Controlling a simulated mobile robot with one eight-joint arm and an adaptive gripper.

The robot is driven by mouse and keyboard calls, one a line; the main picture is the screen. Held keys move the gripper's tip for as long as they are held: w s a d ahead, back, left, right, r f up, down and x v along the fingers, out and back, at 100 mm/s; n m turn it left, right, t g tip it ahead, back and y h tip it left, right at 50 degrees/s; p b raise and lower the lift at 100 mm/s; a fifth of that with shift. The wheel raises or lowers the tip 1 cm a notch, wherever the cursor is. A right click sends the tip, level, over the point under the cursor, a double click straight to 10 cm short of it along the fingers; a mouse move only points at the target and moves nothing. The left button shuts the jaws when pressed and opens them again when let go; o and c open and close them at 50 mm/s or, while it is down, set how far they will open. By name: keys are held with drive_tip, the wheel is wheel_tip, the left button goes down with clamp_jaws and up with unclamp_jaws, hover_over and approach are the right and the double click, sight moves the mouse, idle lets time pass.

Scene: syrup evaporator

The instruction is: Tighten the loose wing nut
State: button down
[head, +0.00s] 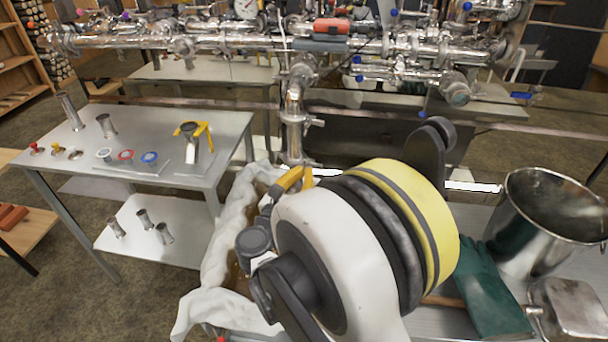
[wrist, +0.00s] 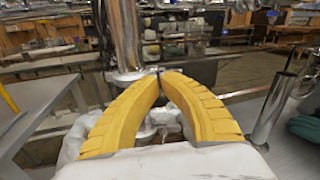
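A vertical steel pipe (head: 294,105) hangs from the shiny pipework and also shows in the wrist view (wrist: 125,35). A clamp (head: 313,123) sits round it, with a small part sticking out to the right. In the wrist view, a clamp (wrist: 132,75) lies just behind my fingertips. The wing nut itself is too small or hidden to make out. My gripper (wrist: 160,73) has its yellow fingertips almost together in front of the pipe. A small dark part shows at the tips; I cannot tell whether it is gripped. In the head view, my gripper (head: 298,177) is largely hidden by my arm.
A steel pot (head: 545,220) and green gloves (head: 488,292) are at right. Horizontal pipework (head: 240,42) crosses the back.

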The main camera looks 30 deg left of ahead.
drive_tip(key=shift+m, duration=0.4)
drive_tip(key=c, duration=1.6)
unclamp_jaws()
drive_tip(key=shift+c, duration=0.2)
